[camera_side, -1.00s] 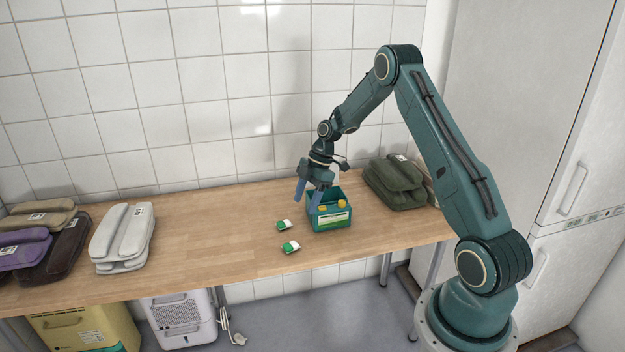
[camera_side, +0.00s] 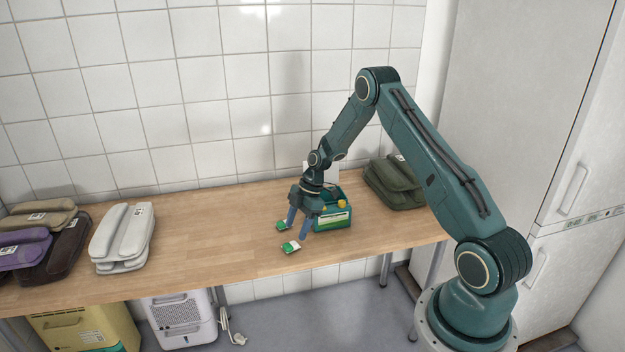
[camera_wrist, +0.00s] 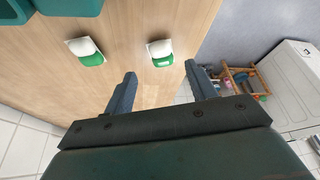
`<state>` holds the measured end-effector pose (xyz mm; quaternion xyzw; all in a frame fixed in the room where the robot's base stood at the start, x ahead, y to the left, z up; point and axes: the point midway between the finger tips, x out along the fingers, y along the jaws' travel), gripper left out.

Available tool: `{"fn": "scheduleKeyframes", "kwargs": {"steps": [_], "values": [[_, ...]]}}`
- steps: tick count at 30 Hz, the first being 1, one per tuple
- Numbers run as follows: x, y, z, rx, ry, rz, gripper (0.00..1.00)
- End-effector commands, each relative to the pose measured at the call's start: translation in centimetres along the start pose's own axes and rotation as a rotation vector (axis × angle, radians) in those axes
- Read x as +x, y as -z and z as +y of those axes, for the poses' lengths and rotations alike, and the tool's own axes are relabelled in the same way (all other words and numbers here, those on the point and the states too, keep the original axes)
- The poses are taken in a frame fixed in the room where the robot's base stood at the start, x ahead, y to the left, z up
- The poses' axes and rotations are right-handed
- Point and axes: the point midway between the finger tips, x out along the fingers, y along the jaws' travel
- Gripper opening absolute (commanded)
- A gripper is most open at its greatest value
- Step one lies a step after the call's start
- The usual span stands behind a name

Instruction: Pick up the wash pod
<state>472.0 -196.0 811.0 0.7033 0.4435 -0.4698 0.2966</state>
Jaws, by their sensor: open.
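Two small green-and-white wash pods lie on the wooden table, apart from each other. The front pod (camera_side: 290,248) is nearer the table's front edge; the back pod (camera_side: 282,225) lies behind it. In the wrist view, the front pod (camera_wrist: 160,54) is ahead of the space between my fingertips, and the back pod (camera_wrist: 86,51) is to the left. My gripper (camera_side: 298,230) is open and empty, pointing down over the table just above the pods. Its two fingers (camera_wrist: 160,78) also show in the wrist view. Neither finger clearly touches a pod.
A teal box (camera_side: 334,222) with yellow items stands right behind my gripper. A dark green folded bundle (camera_side: 395,183) is at the table's right end. A white bundle (camera_side: 122,238) and darker bundles (camera_side: 40,240) lie at the left. The middle-left tabletop (camera_side: 210,230) is clear.

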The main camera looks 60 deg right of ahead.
Motion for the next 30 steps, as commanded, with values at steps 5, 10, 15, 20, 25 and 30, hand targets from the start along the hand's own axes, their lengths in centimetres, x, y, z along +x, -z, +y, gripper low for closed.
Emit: {"fn": "scheduleKeyframes", "kwargs": {"steps": [5,10,15,20,25,30], "values": [[1.3,0.1,-0.2,0.0,0.003,0.0,0.56],[3.3,0.1,-0.4,0.001,0.003,0.0,0.56],[4.8,0.2,-0.3,-0.001,0.002,0.0,0.56],[5.1,0.2,-0.3,-0.001,0.0,0.0,0.56],[5.1,0.2,-0.3,-0.001,0.001,0.0,0.56],[5.1,0.1,-0.3,0.0,0.001,0.0,0.56]]}}
